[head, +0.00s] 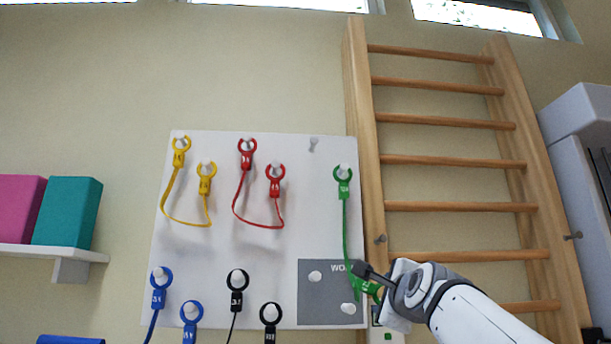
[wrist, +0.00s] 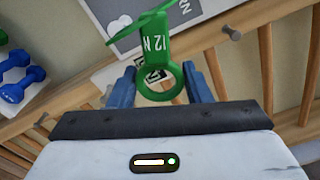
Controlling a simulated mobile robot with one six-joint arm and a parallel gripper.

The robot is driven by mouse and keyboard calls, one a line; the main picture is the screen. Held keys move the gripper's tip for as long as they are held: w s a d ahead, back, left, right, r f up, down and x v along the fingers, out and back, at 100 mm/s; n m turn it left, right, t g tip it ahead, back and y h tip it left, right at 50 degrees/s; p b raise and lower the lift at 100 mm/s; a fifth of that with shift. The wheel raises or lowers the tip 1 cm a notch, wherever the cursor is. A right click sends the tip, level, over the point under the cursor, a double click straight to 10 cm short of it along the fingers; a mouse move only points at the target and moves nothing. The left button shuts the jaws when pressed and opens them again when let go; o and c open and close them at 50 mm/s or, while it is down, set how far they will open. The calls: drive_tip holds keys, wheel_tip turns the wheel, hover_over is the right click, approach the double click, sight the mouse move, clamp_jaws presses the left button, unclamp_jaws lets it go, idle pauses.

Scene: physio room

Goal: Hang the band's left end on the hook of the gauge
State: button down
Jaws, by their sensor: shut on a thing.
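The green band (head: 346,230) has one ring end on a peg at the board's upper right (head: 343,174). It runs down to its other ring end, marked 12 N (wrist: 157,45), which shows in the wrist view between my blue fingers. My gripper (head: 367,278) is shut on this end, in front of the board's lower right corner. A pale upright piece with a green patch (head: 387,337), possibly the gauge, stands just below my gripper, partly hidden. I cannot make out a hook on it.
The white board (head: 290,240) carries yellow, red, blue and black bands on pegs, and an empty peg (head: 313,144). A grey panel (head: 315,308) is at its lower right. Wooden wall bars (head: 450,162) stand close on the right. Blue dumbbells (wrist: 20,75) show in the wrist view.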

drive_tip(key=d+f+m+b, duration=0.3)
drive_tip(key=f+m+b, duration=0.2)
drive_tip(key=f, duration=0.3)
drive_tip(key=d+f+m+b, duration=0.3)
drive_tip(key=f+m+b, duration=0.2)
drive_tip(key=f, duration=0.4)
drive_tip(key=shift+m+b, duration=0.4)
drive_tip(key=shift+b, duration=0.1)
drive_tip(key=shift+w, duration=0.2)
drive_tip(key=w+p, duration=0.2)
drive_tip(key=w, duration=0.7)
drive_tip(key=shift+w+p, duration=0.15)
drive_tip(key=shift+p, duration=0.25)
drive_tip(key=shift+w+r, duration=0.1)
drive_tip(key=shift+w, duration=0.55)
drive_tip(key=shift+w+p, duration=0.6)
drive_tip(key=shift+w, duration=0.35)
idle(0.5)
drive_tip(key=shift+w+a, duration=0.1)
drive_tip(key=shift+w, duration=0.25)
